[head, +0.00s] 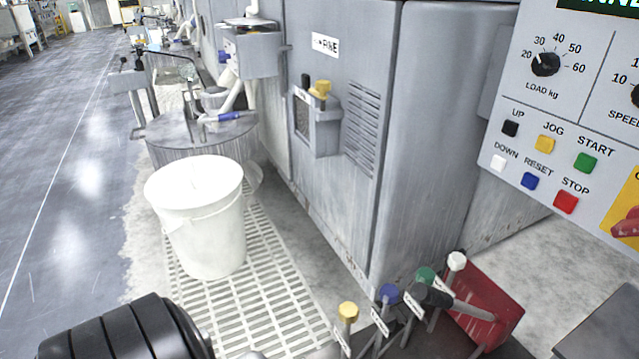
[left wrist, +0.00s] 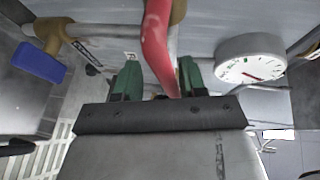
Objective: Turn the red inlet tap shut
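The red inlet tap's handle (left wrist: 157,45) shows in the left wrist view as a long red lever on a brass-coloured body at the top edge. It reaches down between the two green-padded fingers of my left gripper (left wrist: 158,82). The fingers are apart, one on each side of the lever, and its lower end lies close to the right-hand finger. I cannot tell whether it touches. I cannot make out the tap or my left gripper in the head view. My right gripper is in neither view.
A blue-handled valve (left wrist: 38,62) and a round white gauge (left wrist: 250,62) flank the tap. In the head view a white bucket (head: 205,225) stands on the floor grating (head: 262,300). Tagged coloured knobs (head: 388,293) and a red panel-like object (head: 488,305) are low right; a control panel (head: 590,110) overhangs.

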